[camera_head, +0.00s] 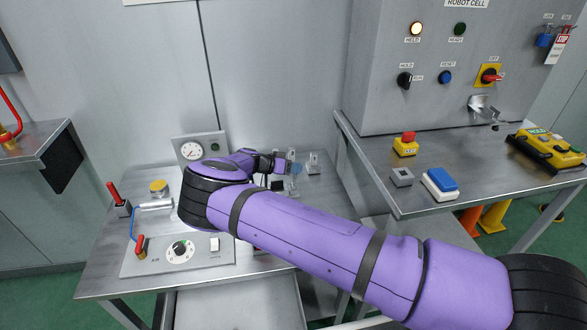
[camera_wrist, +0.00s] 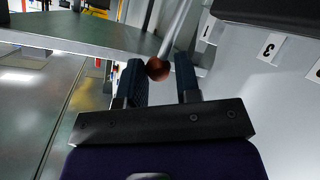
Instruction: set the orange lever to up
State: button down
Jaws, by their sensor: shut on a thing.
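My gripper (camera_wrist: 162,80) shows in the wrist view with its two dark fingers on either side of a round copper-orange knob (camera_wrist: 157,69) on a grey rod (camera_wrist: 176,30). I take this for the orange lever's end, and the gripper is shut on it. The rod runs up and slightly right from the knob. In the head view my gripper (camera_head: 283,165) is at the back right of the left bench, small and partly hidden by my wrist. The orange lever cannot be made out there, so its position setting cannot be told.

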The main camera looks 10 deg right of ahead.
jog(key=c, duration=0.9)
grip_release()
jog(key=shift+s+d+f, duration=0.1)
jog(key=shift+s+f, duration=0.15)
jog(key=shift+s, duration=0.1)
jog(key=shift+w+r, duration=0.1)
jog(key=shift+a+r, duration=0.2)
jog(key=shift+a, duration=0.3)
jog(key=v, duration=0.9)
jog(key=shift+a+r, duration=0.15)
jog(key=shift+a, duration=0.2)
